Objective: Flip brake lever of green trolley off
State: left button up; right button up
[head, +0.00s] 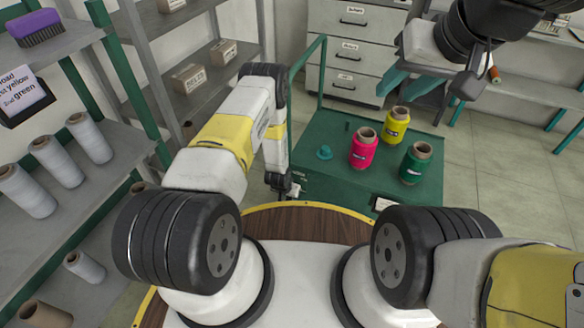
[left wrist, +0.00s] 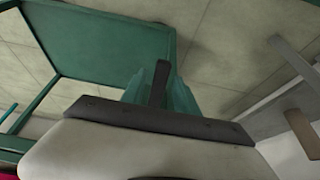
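I cannot clearly make out the brake lever. My left arm reaches down by the trolley's left side; its gripper is mostly hidden at the trolley's near left corner in the head view. In the left wrist view, the left gripper's teal fingers (left wrist: 160,96) are close together around a dark upright bar (left wrist: 158,82), which I cannot identify. My right gripper (head: 430,85) is raised beyond the trolley's right side, its teal fingers apart and empty.
Pink (head: 364,148), yellow (head: 396,126) and green (head: 416,163) thread spools stand on the trolley. A grey shelf with white cones (head: 56,162) is at left. A drawer cabinet (head: 350,50) stands behind. Floor (head: 500,185) right of the trolley is clear.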

pick_arm(q)
grip_shut()
dwell(1.2)
